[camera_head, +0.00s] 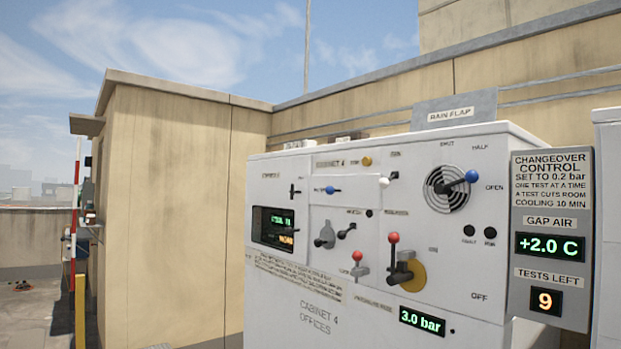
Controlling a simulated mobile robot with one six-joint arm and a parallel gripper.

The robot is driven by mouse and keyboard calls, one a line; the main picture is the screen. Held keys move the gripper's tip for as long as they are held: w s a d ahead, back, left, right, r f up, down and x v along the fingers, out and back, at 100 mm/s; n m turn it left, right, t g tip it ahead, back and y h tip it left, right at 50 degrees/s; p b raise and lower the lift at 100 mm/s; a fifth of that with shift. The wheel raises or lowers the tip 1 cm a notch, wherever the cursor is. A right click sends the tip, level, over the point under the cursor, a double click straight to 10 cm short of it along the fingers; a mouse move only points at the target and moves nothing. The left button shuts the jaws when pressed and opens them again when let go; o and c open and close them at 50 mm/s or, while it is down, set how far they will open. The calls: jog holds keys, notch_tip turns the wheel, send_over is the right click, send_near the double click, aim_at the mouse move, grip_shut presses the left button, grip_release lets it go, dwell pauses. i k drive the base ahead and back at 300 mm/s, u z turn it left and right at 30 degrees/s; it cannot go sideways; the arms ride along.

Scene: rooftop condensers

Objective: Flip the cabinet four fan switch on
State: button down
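The white cabinet (270,290) fills the right half and is lettered CABINET 4 OFFICES. Near its top edge is a small label (396,154) that may read FAN. Just below it is a small dark switch (394,175), beside a whitish knob (384,183). I cannot tell the switch's position. A round slotted grille (438,199) with a blue-knobbed lever (472,176) sits further right, among the words SHUT, HALF and OPEN. My gripper is not in view.
Close by on the panel are a yellow button (367,161), a blue-knobbed lever (332,190), a red-knobbed lever (393,238) on a yellow disc and a 3.0 bar display (422,321). A grey sign box (550,205) stands at the right. Open floor (30,315) lies far left.

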aim_at(383, 184)
jog(key=u, duration=0.15)
jog(key=k, duration=0.95)
jog(key=z, duration=0.15)
jog(key=i, duration=0.95)
jog(key=u, duration=0.1)
jog(key=k, duration=0.6)
jog(key=u, duration=0.3)
jog(key=i, duration=1.3)
jog(key=z, duration=0.5)
